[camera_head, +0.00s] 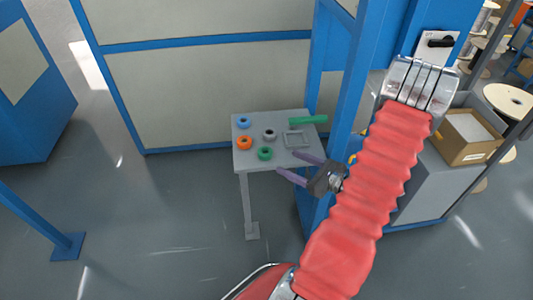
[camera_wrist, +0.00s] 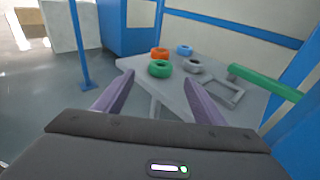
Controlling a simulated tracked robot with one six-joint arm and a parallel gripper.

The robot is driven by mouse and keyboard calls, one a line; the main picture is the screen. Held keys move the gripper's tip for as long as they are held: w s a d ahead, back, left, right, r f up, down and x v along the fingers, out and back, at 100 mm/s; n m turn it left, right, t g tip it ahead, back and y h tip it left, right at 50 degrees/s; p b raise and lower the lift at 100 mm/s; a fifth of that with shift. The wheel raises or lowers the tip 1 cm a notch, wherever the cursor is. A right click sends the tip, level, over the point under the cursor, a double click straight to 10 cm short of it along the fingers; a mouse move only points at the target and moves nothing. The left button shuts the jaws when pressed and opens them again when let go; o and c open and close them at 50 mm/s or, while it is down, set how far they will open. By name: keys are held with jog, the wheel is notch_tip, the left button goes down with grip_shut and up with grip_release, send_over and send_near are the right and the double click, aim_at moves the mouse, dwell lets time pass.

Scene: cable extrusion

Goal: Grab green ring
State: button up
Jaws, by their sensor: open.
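The green ring (camera_head: 264,154) lies on a small grey table (camera_head: 245,167), near its front edge in the head view. It also shows in the wrist view (camera_wrist: 160,69), near the table's left front edge and lying above the gap between the fingers. My gripper (camera_head: 289,166) is open and empty, with two purple fingers apart. In the head view it is to the right of the ring, at the table's right front edge. In the wrist view the fingers (camera_wrist: 158,90) point toward the table and do not touch the ring.
An orange ring (camera_head: 244,143), a blue ring (camera_head: 243,123) and a grey ring (camera_head: 269,135) lie near the green one. A grey square frame (camera_head: 297,140) and a green bar (camera_head: 307,120) are on the right. A blue post (camera_head: 350,105) stands right of the table. Open floor lies left.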

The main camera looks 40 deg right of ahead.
aim_at(270, 154)
jog(key=shift+x, duration=2.4)
jog(key=shift+w, duration=0.1)
jog(key=shift+x, duration=2.55)
jog(key=shift+d, duration=0.1)
jog(key=c, duration=1.1)
jog(key=shift+r, duration=4.95)
